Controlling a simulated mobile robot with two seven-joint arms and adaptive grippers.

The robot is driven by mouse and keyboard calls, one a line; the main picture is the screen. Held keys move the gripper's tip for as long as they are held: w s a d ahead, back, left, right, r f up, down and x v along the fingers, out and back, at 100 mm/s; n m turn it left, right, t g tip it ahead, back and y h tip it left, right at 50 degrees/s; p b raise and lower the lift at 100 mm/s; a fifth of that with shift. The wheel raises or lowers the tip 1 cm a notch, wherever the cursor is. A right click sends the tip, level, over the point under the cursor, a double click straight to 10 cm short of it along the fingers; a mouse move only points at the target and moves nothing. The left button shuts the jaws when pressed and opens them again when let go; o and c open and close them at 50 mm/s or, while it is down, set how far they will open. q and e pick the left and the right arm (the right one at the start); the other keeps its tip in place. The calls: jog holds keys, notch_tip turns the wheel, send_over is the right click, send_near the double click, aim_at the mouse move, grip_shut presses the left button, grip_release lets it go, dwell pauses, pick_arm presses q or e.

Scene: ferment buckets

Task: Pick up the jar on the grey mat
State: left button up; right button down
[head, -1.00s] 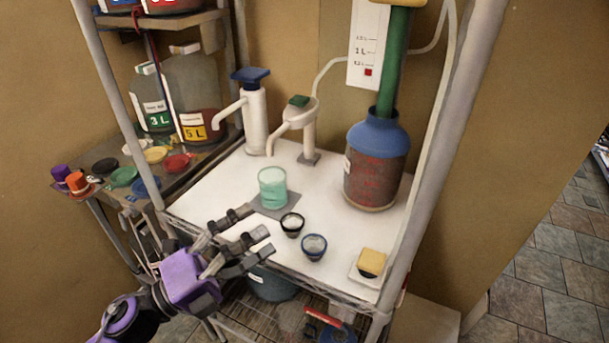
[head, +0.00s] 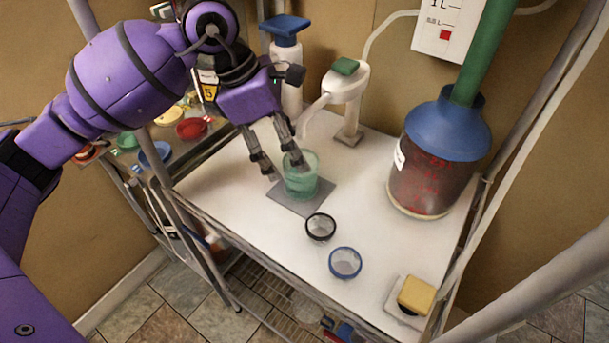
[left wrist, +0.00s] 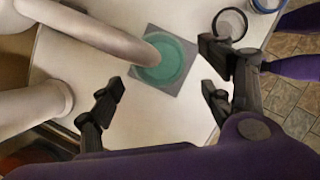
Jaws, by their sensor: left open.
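The jar (head: 304,186) is a pale green, translucent cup shape. It stands upright on the grey mat (head: 315,203) on the white table. My left gripper (head: 286,172) is open and empty. In the head view it points down at the jar's left, and one finger overlaps the jar's rim. In the left wrist view the jar (left wrist: 172,62) lies just beyond the open fingertips (left wrist: 163,88), roughly centred between them but not enclosed. A white spout covers part of the jar there. The grey mat (left wrist: 190,83) shows around it. My right gripper is not in view.
White pump dispensers (head: 345,95) stand behind the jar, one spout close to my left gripper. A black-rimmed cup (head: 320,228) and a blue-rimmed cup (head: 345,263) stand in front. A large blue-topped vessel (head: 435,155) and yellow sponge (head: 416,295) are at right. The table's left front is clear.

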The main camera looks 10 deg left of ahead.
aim_at(301, 176)
pick_arm(q)
jog(key=b+x, duration=0.1)
jog(key=x, duration=0.4)
jog(key=shift+w+b, duration=0.15)
jog(key=shift+b, duration=0.25)
jog(key=shift+d+f, duration=0.1)
jog(key=shift+f, duration=0.15)
jog(key=shift+r, duration=0.15)
jog(key=shift+c, duration=0.6)
jog(key=c, duration=1.4)
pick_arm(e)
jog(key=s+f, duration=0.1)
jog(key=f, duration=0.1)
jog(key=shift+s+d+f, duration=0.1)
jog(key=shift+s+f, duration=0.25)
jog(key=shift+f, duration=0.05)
